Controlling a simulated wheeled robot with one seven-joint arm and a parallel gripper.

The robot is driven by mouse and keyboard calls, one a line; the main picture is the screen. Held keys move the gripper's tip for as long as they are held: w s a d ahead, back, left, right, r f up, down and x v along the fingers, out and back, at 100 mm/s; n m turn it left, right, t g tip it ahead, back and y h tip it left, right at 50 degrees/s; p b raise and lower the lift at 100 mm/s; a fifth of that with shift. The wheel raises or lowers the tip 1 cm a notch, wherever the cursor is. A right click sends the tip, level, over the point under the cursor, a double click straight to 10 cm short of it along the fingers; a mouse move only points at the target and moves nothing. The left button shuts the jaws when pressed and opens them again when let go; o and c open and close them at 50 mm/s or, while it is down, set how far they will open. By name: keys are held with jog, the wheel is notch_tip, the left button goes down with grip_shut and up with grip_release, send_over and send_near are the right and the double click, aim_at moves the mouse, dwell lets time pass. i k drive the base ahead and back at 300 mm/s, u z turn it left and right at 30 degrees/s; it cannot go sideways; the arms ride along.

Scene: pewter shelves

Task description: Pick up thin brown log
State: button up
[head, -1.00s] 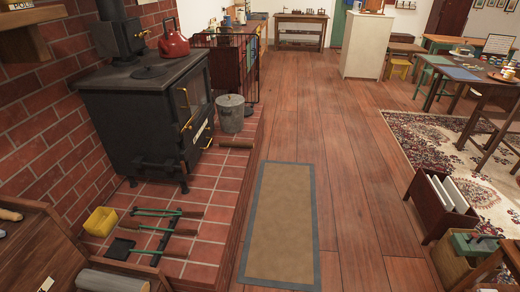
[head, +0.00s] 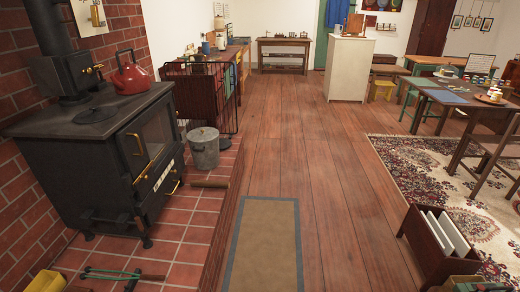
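A thin brown log (head: 209,183) lies on the red brick hearth (head: 170,233), just in front of a grey metal bucket (head: 203,148) and close to the hearth's right edge. It lies roughly crosswise in the picture. My gripper is not in view.
A black stove (head: 105,150) with a red kettle (head: 131,75) stands left of the log. Green-handled tools (head: 110,274) lie at the hearth's near end by a yellow box (head: 46,282). A mat (head: 266,245) and open wooden floor (head: 325,200) lie to the right. A brown rack (head: 428,240) stands at right.

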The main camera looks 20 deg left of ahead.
aim_at(193, 183)
jog(key=z, duration=0.05)
jog(key=i, duration=1.2)
jog(key=u, duration=0.3)
jog(key=i, duration=1.15)
jog(key=u, duration=1)
jog(key=i, duration=0.9)
jog(key=u, duration=0.9)
jog(key=i, duration=0.45)
jog(key=u, duration=0.2)
